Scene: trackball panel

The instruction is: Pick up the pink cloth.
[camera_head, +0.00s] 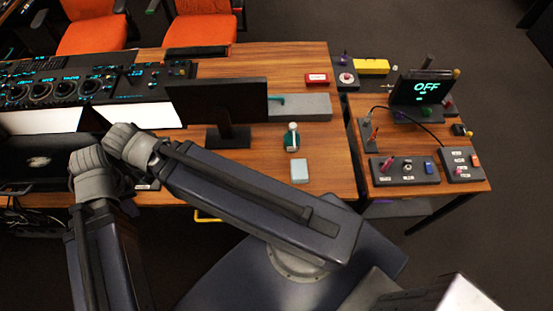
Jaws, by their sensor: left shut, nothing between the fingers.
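I see no pink cloth anywhere in the head view. The near desk edge and the floor below it are partly hidden by my arm. My left arm reaches across the lower middle and left of the view, bending at grey joints over the near left part of the desk. The left gripper is shut and empty, but its fingertips are too unclear to place. My right gripper is not in view.
A monitor (218,102) stands on the wooden desk (325,150). A green-and-white object (291,137) and a pale square block (299,171) are right of it. Orange chairs (200,30) stand behind.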

